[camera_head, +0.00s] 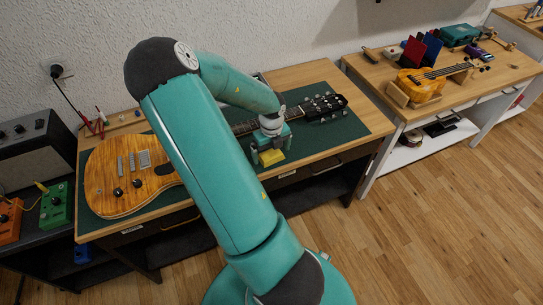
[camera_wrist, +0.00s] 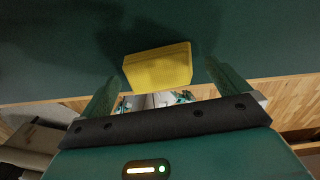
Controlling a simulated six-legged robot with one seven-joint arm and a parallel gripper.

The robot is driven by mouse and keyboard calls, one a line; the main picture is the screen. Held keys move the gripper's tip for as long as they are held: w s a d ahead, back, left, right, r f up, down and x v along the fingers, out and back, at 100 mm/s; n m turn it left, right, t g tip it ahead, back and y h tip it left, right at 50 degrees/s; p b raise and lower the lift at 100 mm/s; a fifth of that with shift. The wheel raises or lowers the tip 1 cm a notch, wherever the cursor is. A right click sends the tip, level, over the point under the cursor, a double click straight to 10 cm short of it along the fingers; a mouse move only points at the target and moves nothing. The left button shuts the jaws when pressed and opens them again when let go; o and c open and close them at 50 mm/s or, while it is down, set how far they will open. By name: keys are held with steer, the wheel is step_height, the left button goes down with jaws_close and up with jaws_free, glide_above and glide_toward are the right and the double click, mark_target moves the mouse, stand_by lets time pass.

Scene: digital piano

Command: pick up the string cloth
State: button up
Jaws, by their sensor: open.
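The string cloth looks like a small yellow folded pad (camera_head: 271,157) lying on the green mat (camera_head: 355,126), near the bench's front edge. In the wrist view the yellow cloth (camera_wrist: 158,68) sits ahead of my gripper, between the lines of the two fingers. My gripper (camera_head: 268,153) is over the mat at the cloth, and its fingers (camera_wrist: 165,85) stand apart on either side of it. No contact between fingers and cloth shows. My arm hides part of the guitar and mat in the head view.
An amber electric guitar (camera_head: 125,172) lies on the mat, its neck running behind my gripper to the headstock (camera_head: 325,106). An amplifier and pedals (camera_head: 57,205) are at left. A second bench (camera_head: 420,112) at right holds a small yellow string instrument (camera_head: 422,86). The floor in front is clear.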

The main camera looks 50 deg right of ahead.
steer(key=shift+f, duration=0.6)
steer(key=c, duration=1)
steer(key=shift+r, duration=0.15)
steer(key=shift+r, duration=0.65)
steer(key=shift+s+a+r, duration=0.1)
steer(key=shift+a+r, duration=1.8)
steer(key=shift+a, duration=0.45)
steer(key=shift+s+a+r, duration=0.1)
steer(key=shift+a+r, duration=1.8)
steer(key=shift+a, duration=0.4)
steer(key=shift+s+a+r, duration=0.1)
steer(key=shift+a+r, duration=1.8)
steer(key=shift+a, duration=0.45)
